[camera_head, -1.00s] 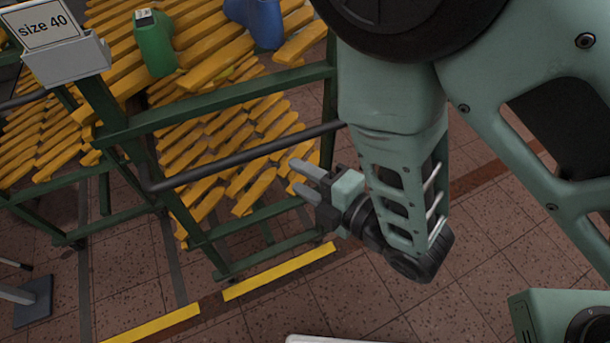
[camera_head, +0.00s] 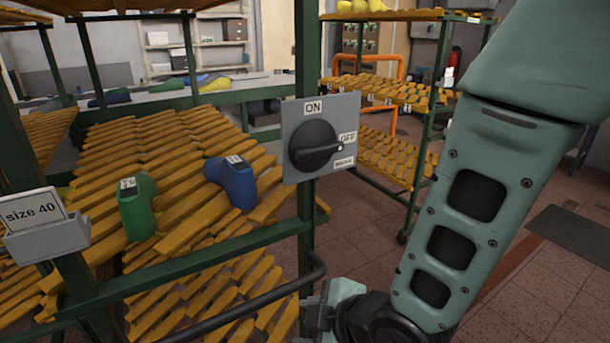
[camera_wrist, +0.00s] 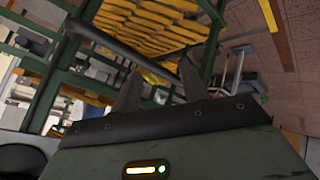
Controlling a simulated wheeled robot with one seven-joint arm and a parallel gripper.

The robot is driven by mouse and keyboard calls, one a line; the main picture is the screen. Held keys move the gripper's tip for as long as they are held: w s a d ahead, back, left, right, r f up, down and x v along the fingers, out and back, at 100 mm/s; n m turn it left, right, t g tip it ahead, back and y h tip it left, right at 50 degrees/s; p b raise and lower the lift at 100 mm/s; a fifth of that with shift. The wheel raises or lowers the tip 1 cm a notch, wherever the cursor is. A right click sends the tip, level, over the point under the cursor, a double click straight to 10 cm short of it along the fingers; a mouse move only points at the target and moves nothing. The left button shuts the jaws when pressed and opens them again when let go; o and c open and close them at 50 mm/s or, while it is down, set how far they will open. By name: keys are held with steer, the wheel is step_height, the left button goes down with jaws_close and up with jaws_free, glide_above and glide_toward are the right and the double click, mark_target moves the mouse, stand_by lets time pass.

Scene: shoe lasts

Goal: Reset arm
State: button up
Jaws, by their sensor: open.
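My gripper (camera_head: 312,312) is low in the head view, in front of the rack's right post and below the switch box; part of it is cut off by the frame's bottom edge. In the wrist view its two fingers (camera_wrist: 160,82) stand apart with nothing between them. My arm comes down from the upper right of the head view to it.
A green rack (camera_head: 190,253) with yellow slats holds a green last (camera_head: 137,210) and a blue last (camera_head: 233,182). A grey switch box (camera_head: 345,120) is on its post. A dark rail (camera_head: 225,318) runs close to my gripper. Floor is open at right.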

steer(key=s+d+r+m+g+h+p, duration=0.1)
steer(key=s+d+r+m+g+h, duration=0.5)
steer(key=s+d+r+m, duration=0.4)
steer(key=s+d+r, duration=0.1)
steer(key=d+r, duration=0.1)
steer(key=d, duration=0.1)
steer(key=shift+s+d+p, duration=0.25)
steer(key=shift+d+p, duration=0.1)
steer(key=shift+p, duration=0.05)
stand_by(1.4)
